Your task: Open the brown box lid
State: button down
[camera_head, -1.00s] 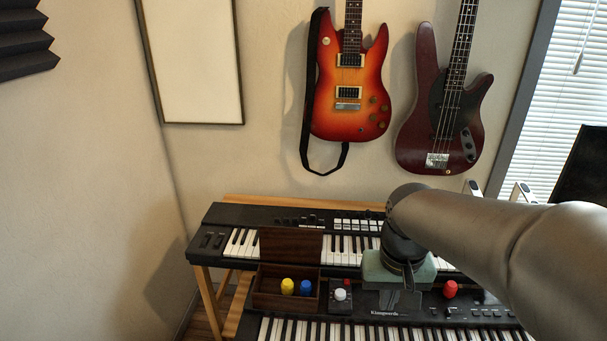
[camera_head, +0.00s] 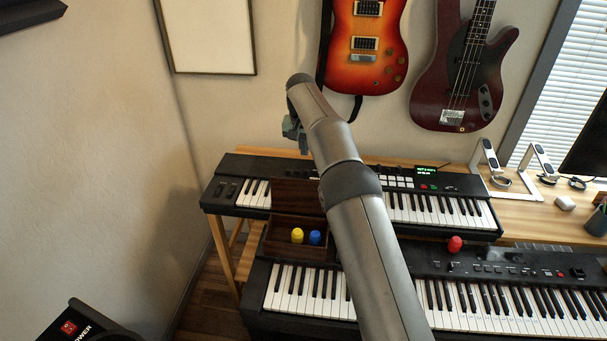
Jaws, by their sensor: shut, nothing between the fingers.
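The brown box (camera_head: 275,243) stands between the two keyboards, left of my arm. Its dark brown lid (camera_head: 296,197) stands upright at its back edge, so the box is open. A yellow knob-like piece (camera_head: 297,236) and a blue one (camera_head: 314,238) sit inside. The box's right side is close to or partly behind my arm. My gripper (camera_head: 302,146) is shut and empty, small in the picture, above the back of the upper keyboard and apart from the lid. My forearm partly hides the gripper.
The upper keyboard (camera_head: 450,212) and lower keyboard (camera_head: 500,300) lie on either side of the box, front to back. A red piece (camera_head: 455,244) sits right of my arm. Guitars (camera_head: 366,45) hang on the wall behind. White stands (camera_head: 490,160) are on the desk at right.

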aim_at(302, 195)
jog(key=f, duration=0.3)
jog(key=w+f+p, duration=0.1)
jog(key=f, duration=0.5)
jog(key=shift+w+d+p, duration=0.15)
jog(key=shift+w+p, duration=0.2)
jog(key=shift+s+a+r+p, duration=0.1)
jog(key=shift+s+p, duration=0.1)
jog(key=shift+s, duration=0.75)
jog(key=shift+s+a+r+p, duration=0.1)
jog(key=shift+s+p, duration=0.1)
jog(key=shift+s, duration=0.75)
jog(key=shift+f+b, duration=0.1)
jog(key=shift+b, duration=0.2)
